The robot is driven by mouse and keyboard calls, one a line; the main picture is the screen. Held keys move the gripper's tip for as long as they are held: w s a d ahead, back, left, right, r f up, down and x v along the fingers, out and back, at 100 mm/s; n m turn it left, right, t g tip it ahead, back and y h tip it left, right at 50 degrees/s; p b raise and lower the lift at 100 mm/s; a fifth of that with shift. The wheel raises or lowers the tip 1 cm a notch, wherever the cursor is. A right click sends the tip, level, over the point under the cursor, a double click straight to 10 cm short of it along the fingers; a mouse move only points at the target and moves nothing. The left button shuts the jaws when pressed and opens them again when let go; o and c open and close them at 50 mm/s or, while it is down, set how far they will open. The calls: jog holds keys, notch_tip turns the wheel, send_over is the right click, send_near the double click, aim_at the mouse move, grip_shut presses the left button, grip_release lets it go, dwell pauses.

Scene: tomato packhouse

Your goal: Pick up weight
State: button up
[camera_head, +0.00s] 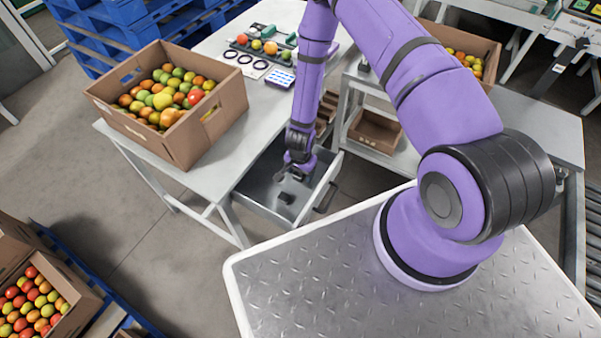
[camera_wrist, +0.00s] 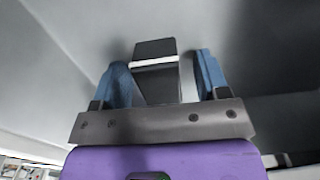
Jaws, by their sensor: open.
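The weight is a dark block with a white band across it, seen in the wrist view (camera_wrist: 155,70). It lies on the grey metal floor of an open drawer (camera_head: 262,212). In the head view a small dark block (camera_head: 286,198) shows in the drawer just in front of my gripper (camera_head: 283,174). In the wrist view my gripper's two blue fingers (camera_wrist: 160,82) are open, one on each side of the weight, with gaps visible. The weight's lower end is hidden behind the gripper's bracket.
The drawer's walls and front handle (camera_head: 326,197) surround my gripper closely. A carton of tomatoes (camera_head: 205,137) stands on the table at left.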

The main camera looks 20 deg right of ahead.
grip_shut()
jog(key=shift+r, duration=0.1)
